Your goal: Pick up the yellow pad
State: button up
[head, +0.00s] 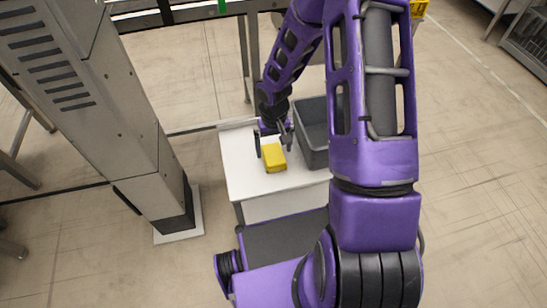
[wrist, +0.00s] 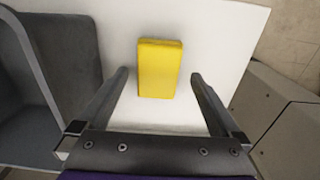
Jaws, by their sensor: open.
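The yellow pad (head: 274,158) lies on a white table (head: 243,182), close to its left part in the head view. In the wrist view the yellow pad (wrist: 159,69) is a plain rounded block, ahead of and between the two fingers. My gripper (head: 273,145) is above the table at the pad's far side in the head view. In the wrist view my gripper (wrist: 158,77) is open, with a finger on each side of the pad and a gap to both. Nothing is held. The height of the fingertips over the table is hard to tell.
A grey crate (head: 312,145) stands on the table right of the pad; its wall (wrist: 70,50) shows at left in the wrist view. A grey metal column (head: 130,120) stands left of the table. Bare table surrounds the pad.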

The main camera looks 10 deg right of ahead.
aim_at(275, 156)
notch_tip(275, 156, down, 5)
jog(key=shift+d+r+b, duration=0.1)
jog(key=shift+b, duration=0.45)
jog(key=c, duration=1.1)
